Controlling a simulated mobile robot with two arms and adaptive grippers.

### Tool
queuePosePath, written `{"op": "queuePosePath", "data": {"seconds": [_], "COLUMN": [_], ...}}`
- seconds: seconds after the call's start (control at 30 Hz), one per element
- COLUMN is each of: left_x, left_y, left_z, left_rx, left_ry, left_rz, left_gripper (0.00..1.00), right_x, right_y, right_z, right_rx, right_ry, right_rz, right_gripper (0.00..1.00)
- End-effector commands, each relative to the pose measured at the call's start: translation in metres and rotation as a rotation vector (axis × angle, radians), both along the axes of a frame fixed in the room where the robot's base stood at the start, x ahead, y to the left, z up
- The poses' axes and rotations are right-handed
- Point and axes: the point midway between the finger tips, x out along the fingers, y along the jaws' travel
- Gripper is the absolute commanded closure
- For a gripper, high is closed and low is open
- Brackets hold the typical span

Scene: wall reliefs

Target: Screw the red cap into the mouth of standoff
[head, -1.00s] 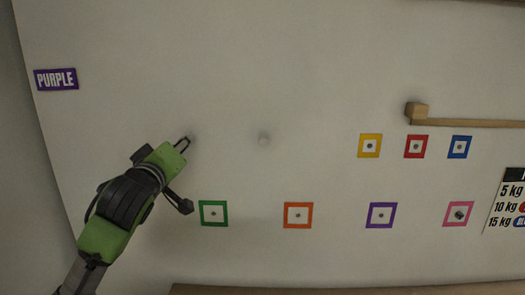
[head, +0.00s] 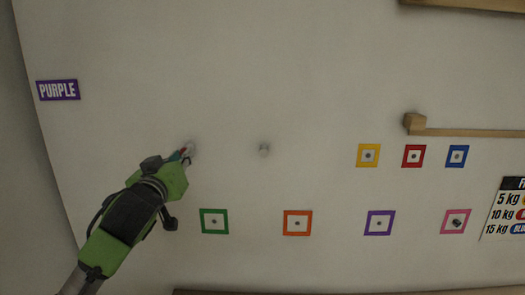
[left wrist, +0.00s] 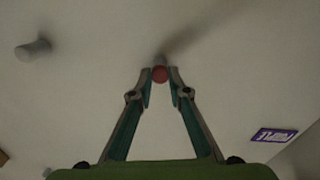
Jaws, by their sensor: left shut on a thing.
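Two pale round standoffs stick out of the white wall: the left standoff (head: 191,146) and the right standoff (head: 264,149). My left gripper (head: 186,156) is at the left standoff, its fingers pointing up and right toward it. In the left wrist view, its fingertips (left wrist: 160,80) are shut on the red cap (left wrist: 160,74). A grey standoff shows just behind the cap; whether they touch I cannot tell. The other standoff (left wrist: 33,50) stands apart at the upper left of that view. The standoff's mouth is hidden. My right gripper is not in view.
A purple sign (head: 58,90) is at the far left. Several coloured square frames, such as the green one (head: 214,221) and the yellow one (head: 368,155), are on the wall. A wooden bar (head: 470,132) juts out at the right. The wall between the standoffs is clear.

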Motion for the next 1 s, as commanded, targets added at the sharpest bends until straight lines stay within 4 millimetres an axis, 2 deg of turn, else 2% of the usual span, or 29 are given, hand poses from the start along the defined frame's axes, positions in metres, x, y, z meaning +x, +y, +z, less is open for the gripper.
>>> {"op": "queuePosePath", "data": {"seconds": [0.13, 0.4, 0.8, 1.0], "left_x": [0.0002, 0.0008, 0.001, 0.0014], "left_y": [-0.0001, 0.0001, -0.0001, 0.0003], "left_z": [-0.0004, -0.0015, -0.0018, -0.0016], "left_rx": [0.061, 0.41, 0.482, 0.755], "left_ry": [0.001, -0.011, -0.012, -0.022], "left_rz": [0.0, 0.001, -0.001, -0.001], "left_gripper": [1.0, 1.0, 1.0, 1.0], "right_x": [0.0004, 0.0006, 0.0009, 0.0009], "right_y": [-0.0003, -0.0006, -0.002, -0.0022], "right_z": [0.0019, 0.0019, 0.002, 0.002], "right_rx": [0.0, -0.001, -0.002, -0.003], "right_ry": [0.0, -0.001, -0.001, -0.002], "right_rz": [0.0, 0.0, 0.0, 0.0], "right_gripper": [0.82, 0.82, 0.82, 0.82]}}
